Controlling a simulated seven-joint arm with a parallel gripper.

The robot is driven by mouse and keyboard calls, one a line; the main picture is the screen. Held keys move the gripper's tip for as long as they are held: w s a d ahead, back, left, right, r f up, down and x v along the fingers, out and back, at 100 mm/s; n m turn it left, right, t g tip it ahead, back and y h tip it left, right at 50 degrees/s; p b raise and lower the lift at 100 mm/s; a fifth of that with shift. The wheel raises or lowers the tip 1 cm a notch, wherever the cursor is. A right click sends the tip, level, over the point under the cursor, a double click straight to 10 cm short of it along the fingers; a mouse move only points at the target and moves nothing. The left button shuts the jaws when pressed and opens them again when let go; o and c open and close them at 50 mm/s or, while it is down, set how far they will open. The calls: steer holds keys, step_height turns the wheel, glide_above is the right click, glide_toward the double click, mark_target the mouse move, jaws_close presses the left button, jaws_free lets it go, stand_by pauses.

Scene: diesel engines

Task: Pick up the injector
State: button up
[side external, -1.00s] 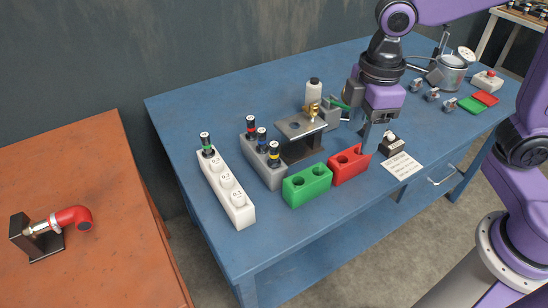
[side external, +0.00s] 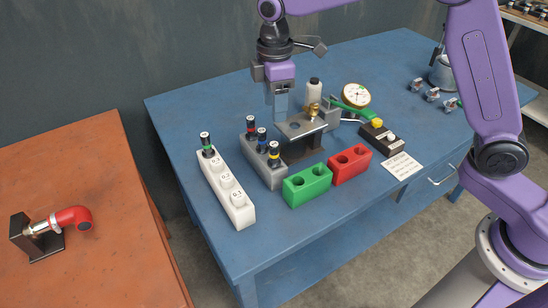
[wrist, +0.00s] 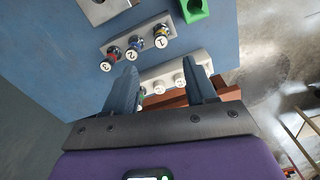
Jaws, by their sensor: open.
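Three dark injectors with red (side external: 251,124), blue (side external: 262,140) and yellow (side external: 274,153) bands stand upright in a grey block (side external: 271,183). The wrist view shows their tops, numbered 3 (wrist: 107,64), 2 (wrist: 132,53) and 1 (wrist: 161,40). A green-banded injector (side external: 206,144) stands in the far end of a white block (side external: 237,213); in the wrist view my left finger mostly hides it. My gripper (side external: 281,110) is open and empty, above the table just behind and right of the grey block. Its fingers (wrist: 160,68) point down, apart from the injectors.
A metal test stand (side external: 299,127) with a brass fitting and white bottle (side external: 314,88) is close right of my gripper. A green block (side external: 307,187) and a red block (side external: 350,166), both with empty holes, sit in front. A dial gauge (side external: 356,96) stands behind.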

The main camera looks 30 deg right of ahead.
mark_target(274, 144)
step_height(274, 144, down, 15)
steer(key=shift+a+f, duration=0.1)
steer(key=shift+a, duration=0.05)
jaws_close()
stand_by(0.5)
